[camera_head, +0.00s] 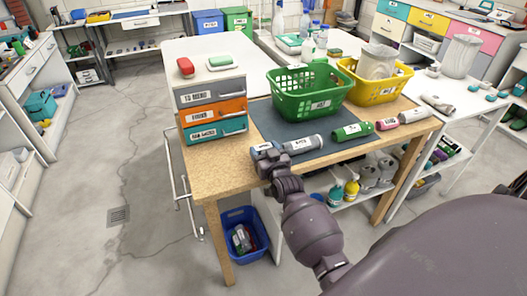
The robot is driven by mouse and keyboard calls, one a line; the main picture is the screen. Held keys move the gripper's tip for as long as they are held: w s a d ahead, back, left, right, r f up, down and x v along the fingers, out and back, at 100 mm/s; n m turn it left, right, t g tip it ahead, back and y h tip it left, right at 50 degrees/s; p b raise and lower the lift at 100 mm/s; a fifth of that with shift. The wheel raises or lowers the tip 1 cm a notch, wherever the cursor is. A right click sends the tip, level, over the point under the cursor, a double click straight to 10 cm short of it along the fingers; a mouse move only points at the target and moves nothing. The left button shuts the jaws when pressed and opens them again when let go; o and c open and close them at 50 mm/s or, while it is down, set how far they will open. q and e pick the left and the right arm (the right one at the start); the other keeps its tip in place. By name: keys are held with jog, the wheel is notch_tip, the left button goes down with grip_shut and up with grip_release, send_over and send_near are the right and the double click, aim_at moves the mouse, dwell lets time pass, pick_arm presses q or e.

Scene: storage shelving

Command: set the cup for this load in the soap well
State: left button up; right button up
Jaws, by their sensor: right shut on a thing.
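My right gripper (268,162) is at the front left edge of the wooden-topped table, shut on a small blue and white labelled item (261,148); the fingers partly hide it. To its right, labelled cylinders lie in a row: a grey one (303,143), a green one (352,131), a pink one (387,124) and a white one (413,115). Their labels are too small to read, and I cannot tell which is a cup. I cannot make out a soap well. My left gripper is not in view.
A three-drawer unit (213,110) stands at the table's left, with a red item (185,66) and a green-topped item (220,61) on it. A blue bin (242,215) is below. The left floor is clear.

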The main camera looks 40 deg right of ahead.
jog(key=o, duration=1)
